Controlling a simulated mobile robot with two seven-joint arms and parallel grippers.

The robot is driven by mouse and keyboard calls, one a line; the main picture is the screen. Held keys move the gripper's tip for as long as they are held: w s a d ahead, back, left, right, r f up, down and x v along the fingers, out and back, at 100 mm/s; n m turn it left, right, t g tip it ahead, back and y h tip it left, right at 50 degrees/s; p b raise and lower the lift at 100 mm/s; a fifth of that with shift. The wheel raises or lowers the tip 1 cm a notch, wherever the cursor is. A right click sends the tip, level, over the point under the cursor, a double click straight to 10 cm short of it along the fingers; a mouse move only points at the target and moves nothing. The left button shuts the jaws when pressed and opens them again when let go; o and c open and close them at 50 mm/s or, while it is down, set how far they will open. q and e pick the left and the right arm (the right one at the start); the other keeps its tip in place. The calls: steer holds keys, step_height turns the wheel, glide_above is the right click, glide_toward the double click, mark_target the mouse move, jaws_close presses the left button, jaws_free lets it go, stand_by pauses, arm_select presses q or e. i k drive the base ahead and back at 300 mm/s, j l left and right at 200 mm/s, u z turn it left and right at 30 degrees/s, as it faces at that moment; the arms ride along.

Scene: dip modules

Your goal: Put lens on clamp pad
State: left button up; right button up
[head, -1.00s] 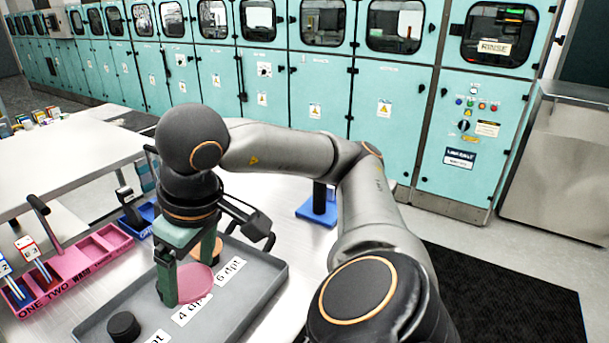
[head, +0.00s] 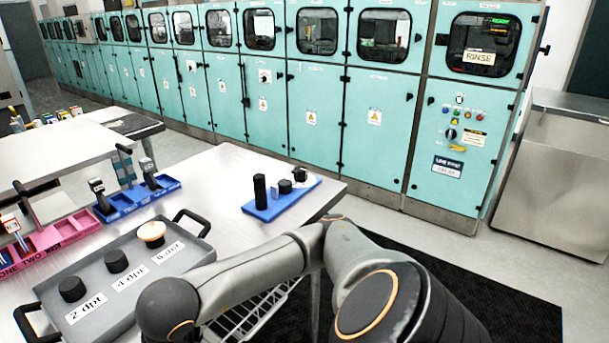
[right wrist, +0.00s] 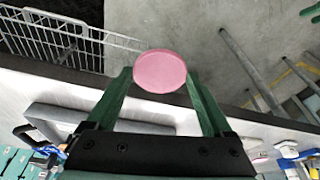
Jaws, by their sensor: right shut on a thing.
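The pink round lens (right wrist: 160,71) is between the green fingertips of my right gripper (right wrist: 158,84), in the right wrist view. The gripper is shut on its edges and holds it clear of the tray. In the head view this gripper and the lens are out of sight; only my right arm shows. I cannot tell for sure which is the clamp pad. My left gripper is not in view.
A grey tray (head: 133,236) holds black stands at labels 2 dpt, 4 dpt and 6 dpt; a peach lens (head: 152,232) tops the 6 dpt stand. Pink (head: 65,234) and blue (head: 140,197) racks stand behind it. The table around the blue base is clear.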

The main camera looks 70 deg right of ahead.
mark_target(284, 181)
steer(key=k+l, duration=0.1)
steer(key=l, duration=0.3)
steer(key=k+l+u, duration=0.1)
steer(key=l, duration=0.7)
steer(key=k+l+u, duration=0.15)
steer(key=l, duration=0.25)
steer(key=k+l, duration=0.1)
steer(key=l, duration=0.3)
steer(key=k+l+u, duration=0.15)
steer(key=l, duration=0.2)
steer(key=k+l, duration=0.1)
steer(key=l, duration=0.3)
steer(key=u, duration=0.05)
